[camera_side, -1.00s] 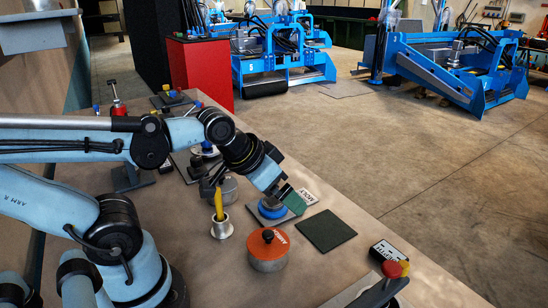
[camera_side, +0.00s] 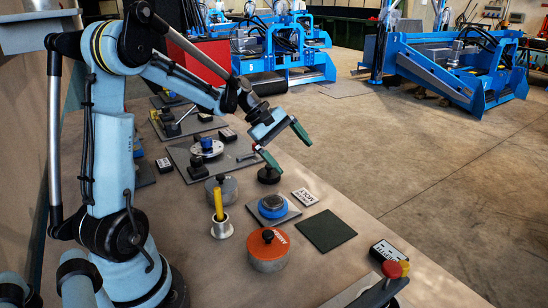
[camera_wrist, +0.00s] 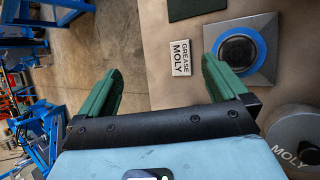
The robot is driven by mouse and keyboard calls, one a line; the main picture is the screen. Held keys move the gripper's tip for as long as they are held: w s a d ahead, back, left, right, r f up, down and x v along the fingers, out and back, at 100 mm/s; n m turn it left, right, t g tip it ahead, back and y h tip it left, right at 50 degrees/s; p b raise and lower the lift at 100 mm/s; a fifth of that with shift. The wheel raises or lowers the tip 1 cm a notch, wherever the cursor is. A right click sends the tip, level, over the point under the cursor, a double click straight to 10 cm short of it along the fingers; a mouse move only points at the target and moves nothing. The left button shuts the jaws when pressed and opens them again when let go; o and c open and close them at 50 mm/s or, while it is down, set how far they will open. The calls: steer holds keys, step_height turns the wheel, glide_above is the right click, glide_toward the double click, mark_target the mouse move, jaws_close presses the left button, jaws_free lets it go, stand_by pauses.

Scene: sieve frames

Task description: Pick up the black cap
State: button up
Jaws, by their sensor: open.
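A black cap (camera_side: 268,175), a low dark round piece with a knob-like top, stands on the bench in the side view. My gripper (camera_side: 294,157) is open and empty, with its green fingers spread. The nearer finger overlaps the cap's top in the side view; I cannot tell whether they touch. In the wrist view the open fingers (camera_wrist: 162,72) have bench and floor between them, and I cannot make out the cap there.
A blue ring (camera_side: 272,212) with a dark round centre sits on a grey plate. Nearby are an orange-lidded tin (camera_side: 268,256), a grey MOLY container (camera_side: 226,192), a spool with a yellow stick (camera_side: 219,228), a GREASE MOLY label (camera_wrist: 195,57) and a dark green mat (camera_side: 326,230).

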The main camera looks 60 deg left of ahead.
mark_target(269, 170)
steer(key=a+f+n+h, duration=0.1)
steer(key=a+n, duration=0.1)
steer(key=a, duration=0.1)
steer(key=a+f+n+t, duration=0.1)
steer(key=a+f+n, duration=0.1)
steer(key=a, duration=0.1)
steer(key=a+f+n+t+h, duration=0.1)
steer(key=a+f+n, duration=0.1)
steer(key=a, duration=0.2)
steer(key=shift+a+h, duration=0.1)
steer(key=shift+h, duration=0.2)
steer(key=s+a+f+n, duration=0.1)
steer(key=a, duration=0.1)
steer(key=s+a+f+n+t+h, duration=0.1)
steer(key=a+f, duration=0.1)
steer(key=s+a+f+n, duration=0.1)
steer(key=a, duration=0.1)
steer(key=shift+s+f+n+t, duration=0.15)
steer(key=shift+s+n+t, duration=0.15)
steer(key=shift+n+t, duration=0.1)
steer(key=shift+h, duration=0.3)
steer(key=shift+f+x, duration=0.1)
steer(key=shift+x, duration=1.75)
steer(key=shift+f+x, duration=0.15)
steer(key=shift+x, duration=1.65)
steer(key=c, duration=0.9)
